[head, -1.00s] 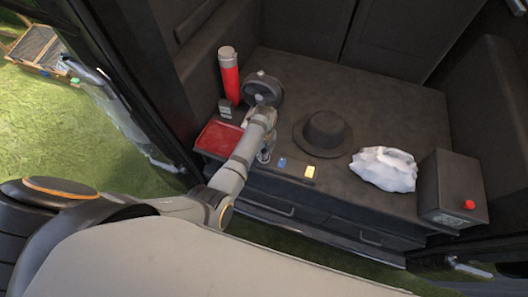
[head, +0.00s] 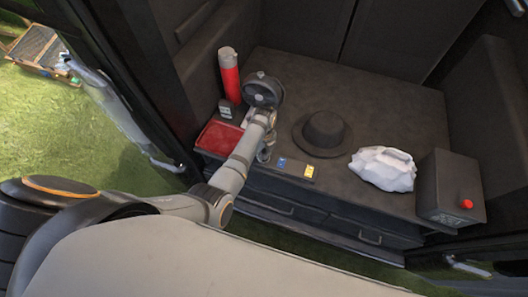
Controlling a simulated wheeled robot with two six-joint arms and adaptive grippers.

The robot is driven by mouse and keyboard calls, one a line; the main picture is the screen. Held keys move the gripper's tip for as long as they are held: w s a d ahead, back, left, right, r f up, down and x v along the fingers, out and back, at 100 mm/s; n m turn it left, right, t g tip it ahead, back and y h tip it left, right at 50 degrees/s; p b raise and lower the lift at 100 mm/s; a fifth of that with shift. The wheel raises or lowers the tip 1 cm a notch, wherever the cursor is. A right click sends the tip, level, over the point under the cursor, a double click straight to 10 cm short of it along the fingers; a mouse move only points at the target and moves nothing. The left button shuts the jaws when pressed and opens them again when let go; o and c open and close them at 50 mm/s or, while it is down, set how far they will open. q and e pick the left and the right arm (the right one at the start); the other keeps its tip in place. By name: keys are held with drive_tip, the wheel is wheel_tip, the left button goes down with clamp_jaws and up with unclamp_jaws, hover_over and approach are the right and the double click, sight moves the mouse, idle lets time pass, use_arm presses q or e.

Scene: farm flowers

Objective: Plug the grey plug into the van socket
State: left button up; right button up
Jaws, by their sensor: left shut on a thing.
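My left gripper (head: 265,152) points down at the front edge of the dark van counter (head: 390,115), between a red tray and a small panel. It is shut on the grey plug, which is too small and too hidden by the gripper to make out. The dark panel (head: 296,168) with a blue square and a yellow square lies just right of the gripper. I cannot tell where the socket opening is, or whether the plug touches it. My right gripper is not in view.
A red tray (head: 218,138) lies left of the gripper. Behind stand a red flask (head: 231,82) and a round dark device (head: 262,90). A dark hat (head: 323,130), a white crumpled bag (head: 384,169) and a black box with a red button (head: 451,190) stand to the right.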

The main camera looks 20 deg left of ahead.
sight(264, 150)
use_arm(q)
drive_tip(key=shift+r+p, duration=0.1)
drive_tip(key=shift+p, duration=0.6)
idle(0.6)
drive_tip(key=shift+f+b, duration=0.4)
drive_tip(key=shift+f, duration=0.25)
drive_tip(key=o, duration=1.1)
drive_tip(key=shift+o, duration=0.2)
wheel_tip(264, 150, up, 12)
drive_tip(key=shift+r, duration=0.1)
